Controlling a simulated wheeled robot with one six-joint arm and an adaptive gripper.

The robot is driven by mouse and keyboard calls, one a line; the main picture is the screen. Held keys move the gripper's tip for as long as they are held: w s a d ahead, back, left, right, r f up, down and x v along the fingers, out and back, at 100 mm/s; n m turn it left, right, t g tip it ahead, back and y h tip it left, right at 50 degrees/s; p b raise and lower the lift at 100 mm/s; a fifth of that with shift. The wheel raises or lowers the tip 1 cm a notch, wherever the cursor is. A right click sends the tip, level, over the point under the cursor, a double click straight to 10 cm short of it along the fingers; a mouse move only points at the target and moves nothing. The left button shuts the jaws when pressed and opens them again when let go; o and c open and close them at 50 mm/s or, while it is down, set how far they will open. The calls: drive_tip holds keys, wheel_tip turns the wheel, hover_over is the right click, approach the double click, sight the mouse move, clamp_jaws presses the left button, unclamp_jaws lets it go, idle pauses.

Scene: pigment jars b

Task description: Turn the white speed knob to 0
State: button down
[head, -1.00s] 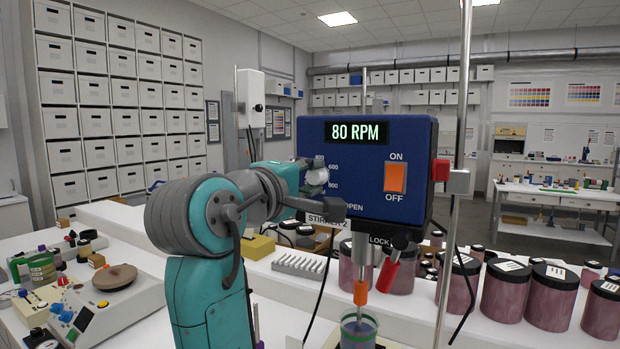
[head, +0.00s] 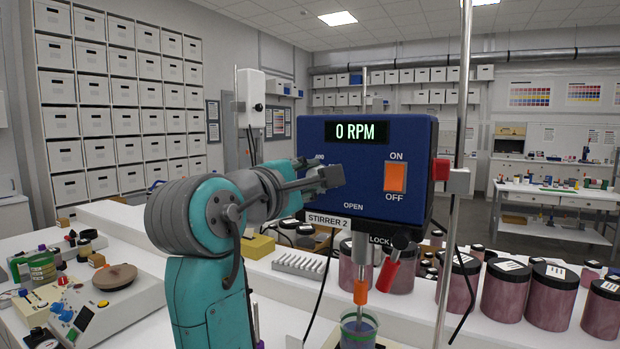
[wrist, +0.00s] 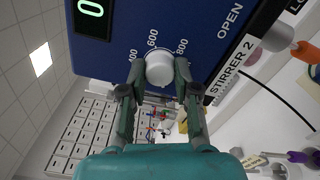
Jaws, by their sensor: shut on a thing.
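The white speed knob (wrist: 159,68) is on the front of the blue stirrer head (head: 368,193), with scale marks 600 and 800 near it in the wrist view. My gripper (wrist: 159,76) is shut on the knob, one finger on each side. In the head view my gripper (head: 326,178) and arm hide the knob. The display (head: 357,132) reads 0 RPM. The knob's pointer mark cannot be made out.
An orange ON/OFF switch (head: 395,178) is right of my gripper. A red clamp knob (head: 441,170) and a metal rod (head: 455,230) stand at the stirrer's right side. A beaker (head: 358,330) is below the stirrer shaft. Several jars (head: 507,291) line the bench at right.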

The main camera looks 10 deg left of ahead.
drive_tip(key=shift+f, duration=0.1)
drive_tip(key=c, duration=0.8)
unclamp_jaws()
drive_tip(key=shift+c, duration=0.2)
drive_tip(key=shift+s, duration=0.1)
drive_tip(key=v, duration=1.1)
drive_tip(key=shift+s+a, duration=0.15)
drive_tip(key=shift+s, duration=0.25)
